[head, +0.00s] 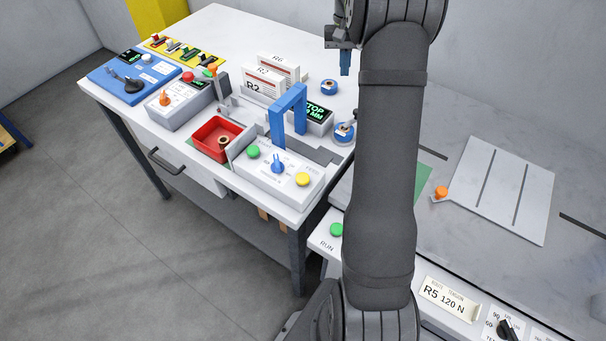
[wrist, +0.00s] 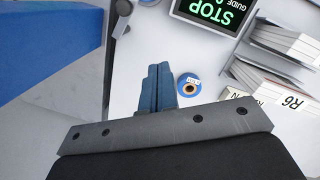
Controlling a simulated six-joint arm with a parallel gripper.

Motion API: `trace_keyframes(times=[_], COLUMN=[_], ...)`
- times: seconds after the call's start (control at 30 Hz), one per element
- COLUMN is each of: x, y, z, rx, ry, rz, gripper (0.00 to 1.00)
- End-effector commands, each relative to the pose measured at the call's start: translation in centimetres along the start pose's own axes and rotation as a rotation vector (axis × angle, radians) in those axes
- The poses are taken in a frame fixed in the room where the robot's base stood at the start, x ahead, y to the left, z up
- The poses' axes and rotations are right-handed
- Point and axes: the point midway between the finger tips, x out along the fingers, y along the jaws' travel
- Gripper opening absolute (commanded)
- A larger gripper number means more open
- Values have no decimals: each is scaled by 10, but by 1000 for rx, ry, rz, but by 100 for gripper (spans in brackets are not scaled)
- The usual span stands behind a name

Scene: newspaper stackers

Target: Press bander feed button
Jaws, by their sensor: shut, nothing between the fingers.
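The bander appears to be the blue arch (head: 288,112) on the white table, with a grey control box (head: 262,175) in front of it. The box carries a green button (head: 253,152), a blue knob (head: 278,164) and a yellow button (head: 303,179). I cannot read which one is marked feed. My gripper (head: 345,64) is up high, behind and right of the arch, away from the buttons. In the wrist view its blue fingers (wrist: 158,88) are shut together and empty. The box's buttons are not in the wrist view.
A display (head: 316,113) reading STOP stands beside the arch; it also shows in the wrist view (wrist: 213,10). Tape rolls (head: 329,88) lie nearby. A red tray (head: 217,138), paper stacks (head: 262,86) and other control boxes (head: 180,103) crowd the table.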

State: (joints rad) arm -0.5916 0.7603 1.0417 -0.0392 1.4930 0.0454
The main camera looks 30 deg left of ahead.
Motion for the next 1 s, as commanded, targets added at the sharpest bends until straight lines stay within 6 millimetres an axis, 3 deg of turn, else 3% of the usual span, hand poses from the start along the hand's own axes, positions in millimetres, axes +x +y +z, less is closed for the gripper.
trace_keyframes(times=[0.5, 0.63, 0.77, 1.0], x=[0, -1, -4, -5], y=[0, -10, -34, -82], z=[0, 9, 34, 106], rx=[-1, -32, -123, -373], ry=[0, -3, -8, -15], rz=[1, 24, 92, 282], gripper=[0, 0, 0, 0])
